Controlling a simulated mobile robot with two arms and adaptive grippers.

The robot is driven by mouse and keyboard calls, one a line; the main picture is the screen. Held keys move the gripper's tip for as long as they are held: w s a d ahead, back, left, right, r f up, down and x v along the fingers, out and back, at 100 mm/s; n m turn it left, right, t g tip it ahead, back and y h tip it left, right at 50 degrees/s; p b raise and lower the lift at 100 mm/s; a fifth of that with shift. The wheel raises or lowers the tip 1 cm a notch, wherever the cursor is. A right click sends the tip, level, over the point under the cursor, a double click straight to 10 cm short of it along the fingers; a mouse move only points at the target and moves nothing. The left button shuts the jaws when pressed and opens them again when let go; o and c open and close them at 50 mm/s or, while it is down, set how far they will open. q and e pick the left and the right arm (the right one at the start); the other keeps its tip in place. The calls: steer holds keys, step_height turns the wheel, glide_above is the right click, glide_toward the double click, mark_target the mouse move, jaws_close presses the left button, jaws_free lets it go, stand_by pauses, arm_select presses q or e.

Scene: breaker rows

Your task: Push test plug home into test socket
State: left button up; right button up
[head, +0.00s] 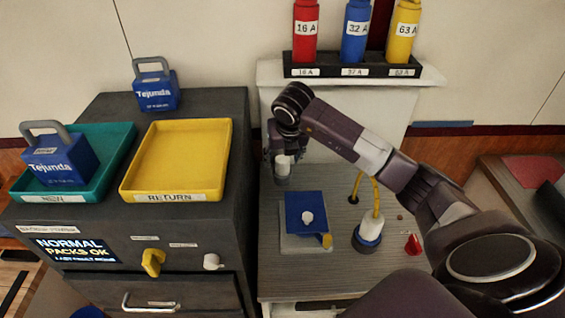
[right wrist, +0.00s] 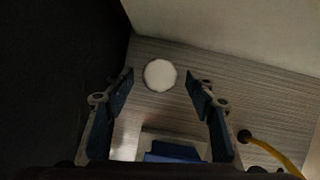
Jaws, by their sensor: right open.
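What looks like the test plug, a blue and white round piece (head: 368,236) with a yellow cord rising from its top, stands on the grey bench right of the middle. I cannot tell whether it is seated in a socket. The yellow cord (right wrist: 262,150) shows at the right in the right wrist view. My right gripper (head: 280,160) is open, pointing down at the bench's far left, away from the plug. A white round-topped piece (right wrist: 160,75) shows between and beyond its fingertips, with no visible grip on it. My left gripper is not in view.
A blue block with a white knob (head: 306,212) sits on a pale plate mid-bench. A small red piece (head: 413,245) lies right of the plug. Left stands a dark cabinet (head: 190,226) with a yellow tray (head: 178,158). Bottles stand in a rack (head: 352,72) behind.

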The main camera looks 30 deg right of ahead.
steer(key=shift+v, duration=1.95)
